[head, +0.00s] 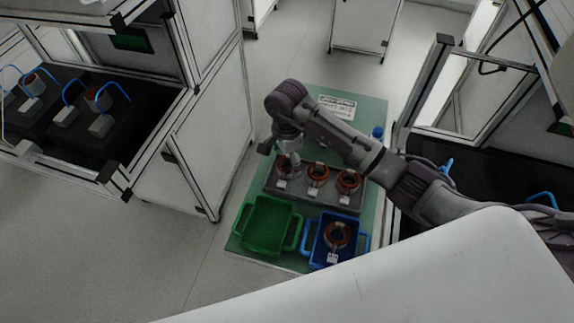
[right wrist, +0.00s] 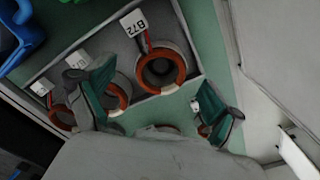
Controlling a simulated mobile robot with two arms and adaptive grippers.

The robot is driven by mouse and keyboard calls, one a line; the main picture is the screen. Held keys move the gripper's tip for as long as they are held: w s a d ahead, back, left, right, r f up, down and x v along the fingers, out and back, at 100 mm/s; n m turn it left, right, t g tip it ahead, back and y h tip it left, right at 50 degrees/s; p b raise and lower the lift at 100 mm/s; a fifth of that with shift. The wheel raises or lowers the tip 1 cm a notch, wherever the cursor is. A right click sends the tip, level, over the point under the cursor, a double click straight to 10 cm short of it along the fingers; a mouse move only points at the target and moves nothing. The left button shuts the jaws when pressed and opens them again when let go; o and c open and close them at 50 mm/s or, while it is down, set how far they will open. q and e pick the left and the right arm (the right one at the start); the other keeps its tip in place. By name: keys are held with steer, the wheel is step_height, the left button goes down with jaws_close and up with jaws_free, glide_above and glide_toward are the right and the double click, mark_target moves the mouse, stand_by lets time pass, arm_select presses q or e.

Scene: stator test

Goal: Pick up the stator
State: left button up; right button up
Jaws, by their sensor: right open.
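Three stators, copper-red rings with white tags, sit in a row in a grey tray in the head view: a left one (head: 294,171), a middle one (head: 317,169) and a right one (head: 348,176). Another stator (head: 337,229) lies in the blue crate. My right gripper (head: 286,153) is above the left stator and partly covers it. In the right wrist view its two fingers (right wrist: 152,86) are spread with nothing held between them; one stator (right wrist: 176,82) shows just beyond them. A reddish sliver near the gripper body is mostly hidden. My left gripper is out of view.
The grey tray (head: 270,189) stands on a green table (head: 345,135). An empty green crate (head: 268,225) and the blue crate (head: 310,244) are in front of it. A sign (head: 337,107) and blue bottle (head: 377,132) are behind. Framed workstations flank the table.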

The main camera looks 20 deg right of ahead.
mark_target(287, 167)
steer(key=shift+w+f+p, duration=0.1)
steer(key=shift+f+p, duration=0.3)
steer(key=shift+f, duration=1.35)
steer(key=shift+s+f, duration=0.1)
steer(key=shift+s, duration=0.1)
steer(key=c, duration=1.5)
